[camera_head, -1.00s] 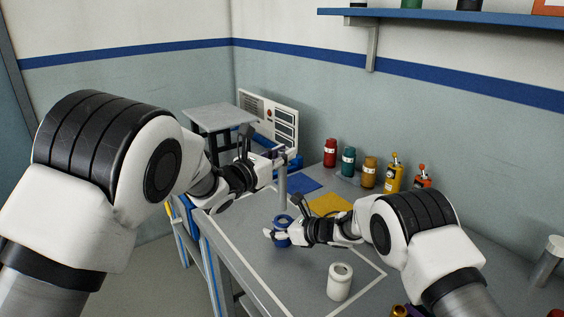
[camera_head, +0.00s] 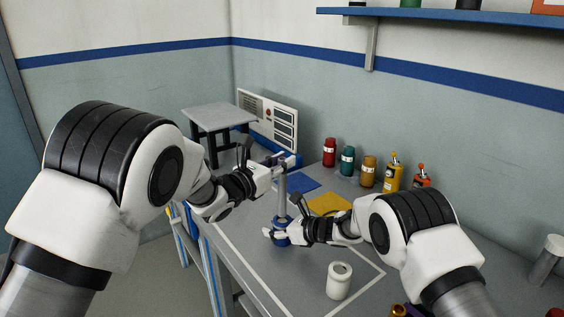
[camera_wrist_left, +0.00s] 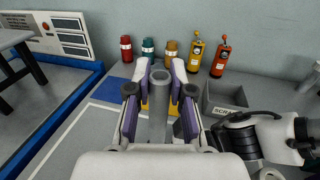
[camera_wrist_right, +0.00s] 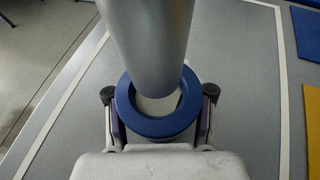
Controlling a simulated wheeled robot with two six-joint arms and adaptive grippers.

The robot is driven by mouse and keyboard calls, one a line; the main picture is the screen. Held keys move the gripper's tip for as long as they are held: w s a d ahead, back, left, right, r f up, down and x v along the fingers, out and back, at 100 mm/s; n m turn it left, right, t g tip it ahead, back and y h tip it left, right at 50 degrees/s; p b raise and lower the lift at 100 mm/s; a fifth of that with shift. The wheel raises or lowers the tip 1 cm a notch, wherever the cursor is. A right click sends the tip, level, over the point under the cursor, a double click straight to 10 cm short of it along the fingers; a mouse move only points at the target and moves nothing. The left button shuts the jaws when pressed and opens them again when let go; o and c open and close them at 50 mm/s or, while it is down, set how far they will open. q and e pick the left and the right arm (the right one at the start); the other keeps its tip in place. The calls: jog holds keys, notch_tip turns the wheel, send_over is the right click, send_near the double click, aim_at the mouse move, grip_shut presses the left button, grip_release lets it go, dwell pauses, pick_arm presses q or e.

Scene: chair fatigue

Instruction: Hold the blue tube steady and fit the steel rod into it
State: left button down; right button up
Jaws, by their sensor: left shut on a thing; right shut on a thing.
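The steel rod (camera_head: 282,196) is a grey cylinder standing about upright. My left gripper (camera_head: 285,160) is shut on its upper part; the rod (camera_wrist_left: 158,105) shows between the fingers in the left wrist view. The blue tube (camera_head: 281,240) is held low over the table by my right gripper (camera_head: 277,233), which is shut on it. In the right wrist view, the blue tube (camera_wrist_right: 152,128) is a thick ring, with the rod (camera_wrist_right: 150,45) over its opening. A pale patch shows in front of the rod's end. I cannot tell whether the end is inside.
Blue (camera_head: 297,181) and yellow (camera_head: 328,203) mats lie behind. Several bottles (camera_head: 348,161) line the wall. A grey bin (camera_wrist_left: 224,98) shows in the left wrist view.

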pick_arm(q)
jog(key=shift+f, duration=0.9)
dwell(0.5)
jog(key=shift+f, duration=0.55)
jog(key=shift+r, duration=1.05)
dwell(0.6)
